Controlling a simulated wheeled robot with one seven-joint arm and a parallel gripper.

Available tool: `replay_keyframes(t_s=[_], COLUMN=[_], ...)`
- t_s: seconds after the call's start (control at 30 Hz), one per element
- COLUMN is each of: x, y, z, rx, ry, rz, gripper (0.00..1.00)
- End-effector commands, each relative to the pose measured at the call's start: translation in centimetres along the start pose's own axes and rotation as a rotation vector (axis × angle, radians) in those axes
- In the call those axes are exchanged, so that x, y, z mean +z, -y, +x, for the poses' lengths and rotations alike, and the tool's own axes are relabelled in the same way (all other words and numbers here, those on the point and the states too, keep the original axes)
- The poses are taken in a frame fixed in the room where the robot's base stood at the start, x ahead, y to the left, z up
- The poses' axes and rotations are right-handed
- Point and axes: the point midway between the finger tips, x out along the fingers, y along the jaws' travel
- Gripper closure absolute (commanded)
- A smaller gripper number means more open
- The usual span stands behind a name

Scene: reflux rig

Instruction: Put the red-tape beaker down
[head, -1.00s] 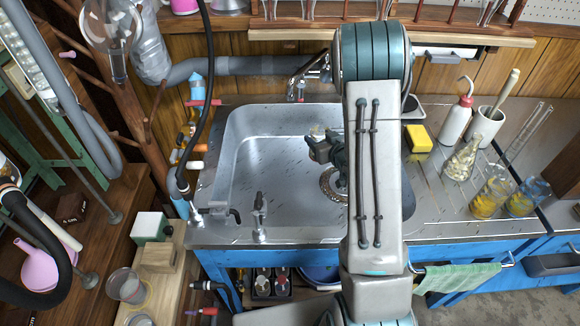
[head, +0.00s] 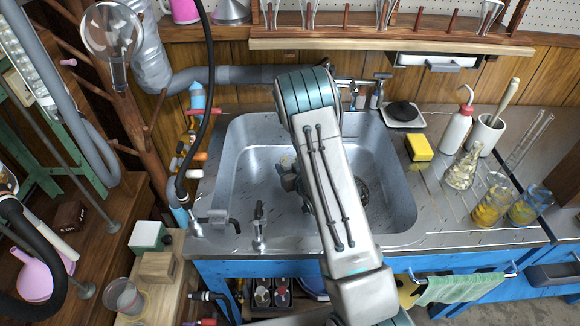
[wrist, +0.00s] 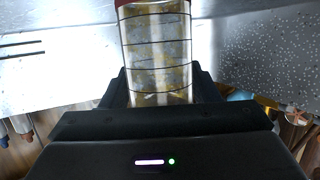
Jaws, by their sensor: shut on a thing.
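The red-tape beaker (wrist: 157,50) fills the upper middle of the wrist view. It is clear glass with dark ring lines, yellowish stains and a strip of red at the top edge of the picture. My gripper (wrist: 162,88) is shut on it, with dark fingers on both sides. In the head view my gripper (head: 289,178) is over the left part of the steel sink (head: 245,165), largely hidden behind my arm. The beaker cannot be made out clearly there, and its height above the sink floor cannot be told.
A tap (head: 378,92) stands at the sink's back edge. On the right counter are a yellow sponge (head: 419,148), a white wash bottle (head: 456,128), a flask (head: 461,172) and two stained beakers (head: 490,208). Small valves (head: 259,225) stand on the sink's front left edge.

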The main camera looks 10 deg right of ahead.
Motion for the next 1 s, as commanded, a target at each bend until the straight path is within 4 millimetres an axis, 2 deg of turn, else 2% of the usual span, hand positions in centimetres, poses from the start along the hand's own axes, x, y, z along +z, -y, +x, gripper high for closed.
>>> replay_keyframes(t_s=[0.37,0.4,0.47,0.87,1.0], x=[0.4,0.4,0.3,-0.2,0.0], y=[-0.1,-0.1,0.0,0.0,-0.1], z=[0.1,0.1,0.1,-0.1,-1.9], rx=[0.001,0.001,0.001,0.0,0.003], ry=[-0.001,0.0,0.0,0.001,0.003], rz=[0.0,0.0,0.0,0.0,0.003], gripper=[0.73,0.39,0.23,0.23,0.23])
